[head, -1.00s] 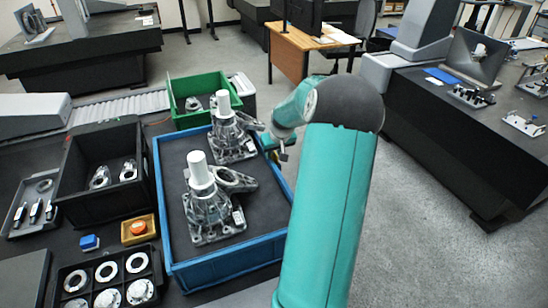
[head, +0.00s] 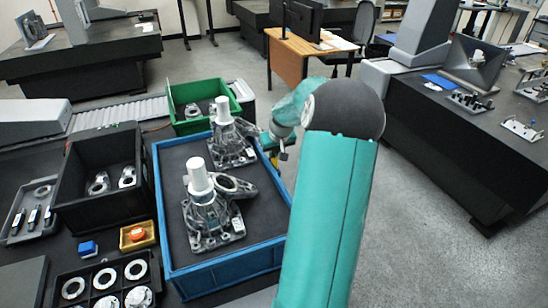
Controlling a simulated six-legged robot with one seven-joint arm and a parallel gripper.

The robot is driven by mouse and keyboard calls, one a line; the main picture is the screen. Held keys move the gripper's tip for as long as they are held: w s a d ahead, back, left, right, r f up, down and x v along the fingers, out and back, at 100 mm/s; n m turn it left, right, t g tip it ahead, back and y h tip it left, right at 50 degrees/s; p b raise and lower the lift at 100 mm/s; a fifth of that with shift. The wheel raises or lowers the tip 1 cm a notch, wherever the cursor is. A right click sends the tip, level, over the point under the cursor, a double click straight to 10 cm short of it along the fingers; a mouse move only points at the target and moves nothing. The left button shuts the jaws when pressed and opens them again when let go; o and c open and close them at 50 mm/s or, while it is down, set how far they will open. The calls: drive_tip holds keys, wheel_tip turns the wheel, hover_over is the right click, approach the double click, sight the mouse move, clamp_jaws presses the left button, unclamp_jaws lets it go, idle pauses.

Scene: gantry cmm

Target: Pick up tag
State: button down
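I cannot single out the tag with certainty. A small pale label-like piece (head: 238,224) shows on the right side of the near metal casting (head: 208,218). A similar pale piece (head: 250,153) shows on the far casting (head: 229,148). Both castings stand upright in a blue-rimmed tray (head: 228,262), each with a white cylinder on top. My gripper (head: 282,154) is small in the head view, at the tray's right edge beside the far casting. My teal arm partly hides it, and its fingers are too small to read.
A green bin (head: 207,127) with metal parts stands behind the tray. Grey floor (head: 420,240) is open at right.

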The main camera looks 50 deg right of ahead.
drive_tip(key=s+a+r, duration=0.3)
drive_tip(key=a+r, duration=1)
drive_tip(key=r, duration=0.2)
drive_tip(key=shift+a, duration=0.3)
drive_tip(key=shift+s, duration=0.1)
idle(0.4)
